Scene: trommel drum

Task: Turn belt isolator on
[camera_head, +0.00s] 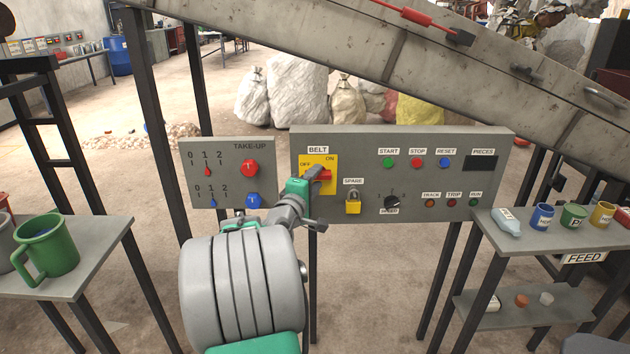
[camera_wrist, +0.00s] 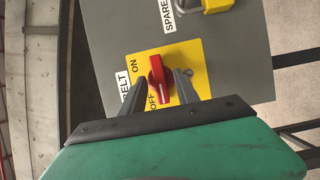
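The belt isolator is a red rotary handle (camera_wrist: 158,75) on a yellow plate (camera_wrist: 189,56) marked OFF and ON. It also shows in the head view (camera_head: 325,175), partly hidden by my gripper, under the BELT label. The handle lies roughly level on the panel, its white mark at the end on the OFF side. My gripper (camera_head: 313,174) is at the plate. In the wrist view, its two dark fingers (camera_wrist: 160,80) are apart, one on each side of the handle, with visible gaps. Contact or depth cannot be told.
The grey panel (camera_head: 430,151) also bears a yellow padlock (camera_head: 353,203) under SPARE, a black speed knob (camera_head: 392,202), buttons and lamps. A TAKE-UP panel (camera_head: 226,156) stands to the left. A sloping conveyor frame (camera_head: 400,45) passes above. Shelves with cups stand at both sides.

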